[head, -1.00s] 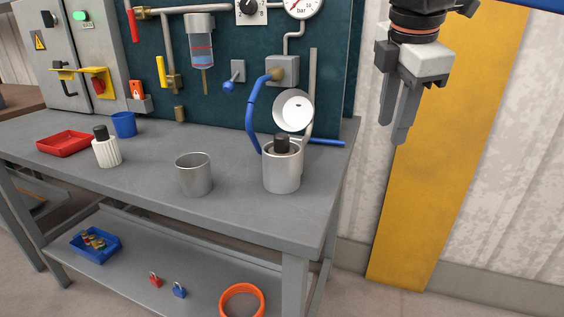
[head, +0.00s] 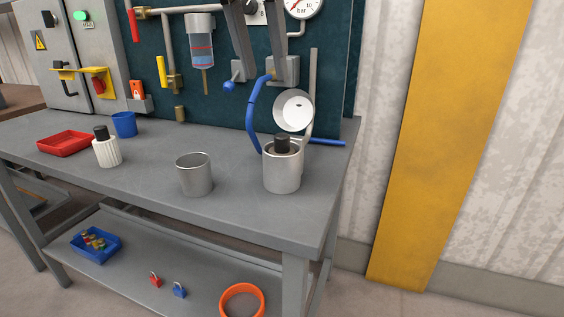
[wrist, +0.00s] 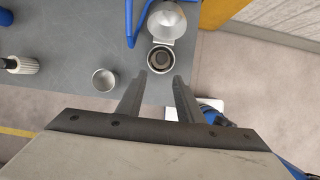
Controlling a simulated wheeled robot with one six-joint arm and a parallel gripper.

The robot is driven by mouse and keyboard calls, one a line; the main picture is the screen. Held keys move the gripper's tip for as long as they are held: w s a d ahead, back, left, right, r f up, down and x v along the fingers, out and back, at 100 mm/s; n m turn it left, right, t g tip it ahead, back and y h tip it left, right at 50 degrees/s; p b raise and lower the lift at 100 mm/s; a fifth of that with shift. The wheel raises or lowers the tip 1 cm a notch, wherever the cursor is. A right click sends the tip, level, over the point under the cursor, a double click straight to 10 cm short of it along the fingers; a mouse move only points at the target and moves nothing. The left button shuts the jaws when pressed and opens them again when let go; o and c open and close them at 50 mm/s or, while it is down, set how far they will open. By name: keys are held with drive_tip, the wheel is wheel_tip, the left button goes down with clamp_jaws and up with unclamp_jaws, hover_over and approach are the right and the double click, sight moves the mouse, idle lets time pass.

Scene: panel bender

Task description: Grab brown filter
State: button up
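A dark-capped filter (head: 283,146) with a brownish body stands upright in a grey metal cup (head: 281,178) near the bench's right end. Only its upper part shows above the rim. In the wrist view the filter's dark round top (wrist: 161,58) sits inside the cup, just beyond the fingertips. My gripper (head: 263,68) is open and empty, above the cup in the head view; its fingers also show apart in the wrist view (wrist: 161,76). A white pleated filter (head: 107,152) with a black cap stands at the left.
An empty metal cup (head: 194,176) stands left of the filter's cup. A white round dish (head: 293,111) and blue hose (head: 252,110) are close behind. A red tray (head: 65,143) and blue cup (head: 124,124) are at the left. The bench front is clear.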

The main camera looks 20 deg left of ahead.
hover_over(281, 136)
drive_tip(key=s, duration=0.2)
drive_tip(key=f, duration=0.9)
drive_tip(key=shift+s+a+f, duration=0.2)
drive_tip(key=shift+a+f, duration=0.05)
drive_tip(key=shift+x, duration=2.7)
drive_tip(key=shift+d, duration=0.15)
clamp_jaws()
